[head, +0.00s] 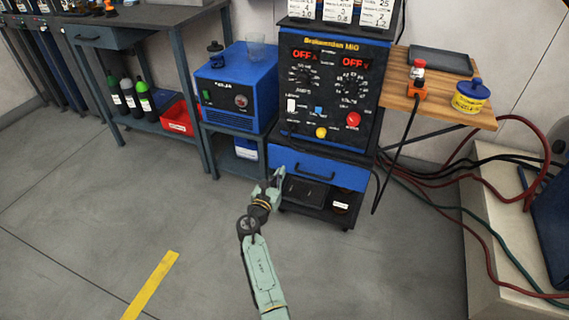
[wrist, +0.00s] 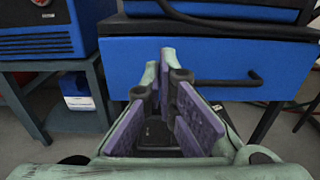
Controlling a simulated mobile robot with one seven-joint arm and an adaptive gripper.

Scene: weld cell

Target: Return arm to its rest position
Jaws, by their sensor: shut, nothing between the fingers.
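My arm, pale green, reaches up from the bottom of the head view. My gripper (head: 277,176) is at its end, in front of the blue drawer (head: 318,167) of the welder cart. In the wrist view my gripper (wrist: 166,65) points at the drawer front (wrist: 222,65), beside its black handle (wrist: 215,82). The fingers, with purple pads, are shut and hold nothing. The drawer looks closed. Whether a fingertip touches the drawer front cannot be told.
The welding machine (head: 330,85) with two OFF displays stands above the drawer. A blue unit (head: 237,88) on a low stand is to its left. A wooden side shelf (head: 440,100) juts out right, with cables hanging below. The floor (head: 130,220) at left is clear.

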